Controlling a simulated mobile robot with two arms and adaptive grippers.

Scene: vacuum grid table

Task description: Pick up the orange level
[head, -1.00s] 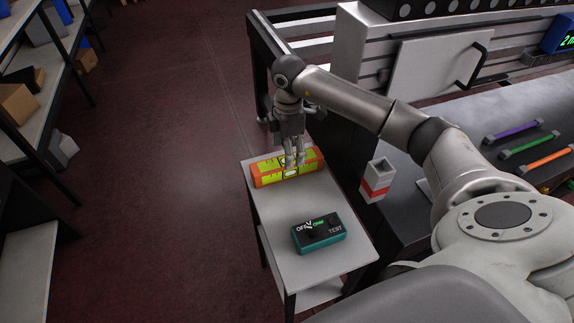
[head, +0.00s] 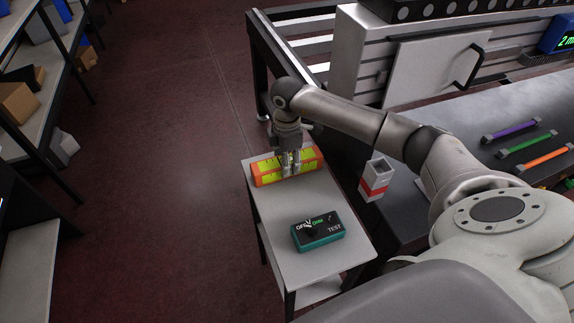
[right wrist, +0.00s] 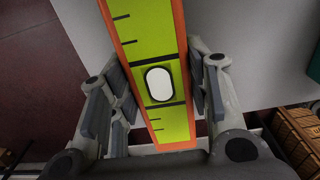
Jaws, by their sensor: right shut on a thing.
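The orange level (head: 268,173), with a yellow-green face, lies on the small side table (head: 276,218) near its far edge. My right gripper (head: 291,171) comes down over the middle of the level. The level still appears to rest on the tabletop. The fingers hide part of its middle in the head view. My left gripper is not in view.
A teal tester (head: 319,234) sits on the same table, nearer me. A white and red holder (head: 376,179) stands just right, by the dark workbench (head: 470,125) with purple, green and orange bars. Shelves (head: 40,110) are far left; the floor between is clear.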

